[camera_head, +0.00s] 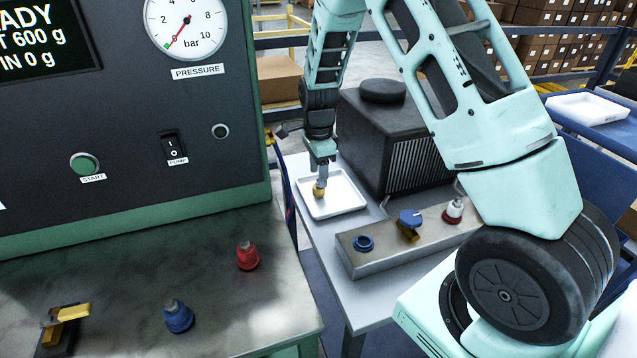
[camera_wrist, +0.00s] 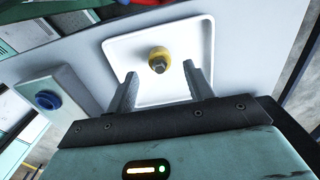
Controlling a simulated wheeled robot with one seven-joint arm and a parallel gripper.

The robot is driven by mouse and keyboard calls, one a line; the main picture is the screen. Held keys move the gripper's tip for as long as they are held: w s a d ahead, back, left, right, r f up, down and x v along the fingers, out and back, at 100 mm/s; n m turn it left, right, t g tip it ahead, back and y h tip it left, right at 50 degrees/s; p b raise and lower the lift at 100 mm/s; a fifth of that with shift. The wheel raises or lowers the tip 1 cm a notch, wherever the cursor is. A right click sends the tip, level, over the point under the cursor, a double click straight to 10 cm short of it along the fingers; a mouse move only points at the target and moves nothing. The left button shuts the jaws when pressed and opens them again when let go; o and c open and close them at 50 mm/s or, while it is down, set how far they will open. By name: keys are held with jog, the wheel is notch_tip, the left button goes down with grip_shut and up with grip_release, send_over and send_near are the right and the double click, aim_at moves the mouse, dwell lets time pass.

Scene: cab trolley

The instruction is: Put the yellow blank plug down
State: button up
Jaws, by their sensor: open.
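The yellow blank plug (camera_wrist: 159,60) sits on the white tray (camera_wrist: 118,52) in the wrist view, near the tray's middle. My gripper (camera_wrist: 160,80) is open, its two fingers apart on either side of and short of the plug, not touching it as far as I can see. In the head view the yellow plug (camera_head: 319,191) shows at the tip of my gripper (camera_head: 321,172), over the white tray (camera_head: 348,208) on the grey trolley top. From the head view alone I cannot tell the gap between fingers and plug.
Red (camera_head: 247,256) and blue (camera_head: 178,316) plugs stand on the bench.

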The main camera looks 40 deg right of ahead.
notch_tip(320, 180, up, 8)
jog(key=shift+f, duration=0.15)
dwell(0.6)
jog(key=s+a+r+n+t, duration=0.15)
jog(key=s+a+n, duration=0.25)
jog(key=s+n, duration=0.55)
jog(key=s+a+r+n+t, duration=0.1)
jog(key=s+a+r+n, duration=0.15)
jog(key=s+n, duration=0.7)
jog(key=s+a+r+n+g, duration=0.1)
jog(key=s+a+n, duration=0.4)
jog(key=a, duration=0.4)
jog(key=s+a+r+n+g, duration=0.1)
jog(key=s+a+n, duration=0.3)
jog(key=s+a, duration=0.3)
jog(key=a, duration=0.3)
jog(key=shift+a+n+y, duration=0.2)
jog(key=shift+n+y, duration=0.1)
jog(key=shift+n, duration=0.1)
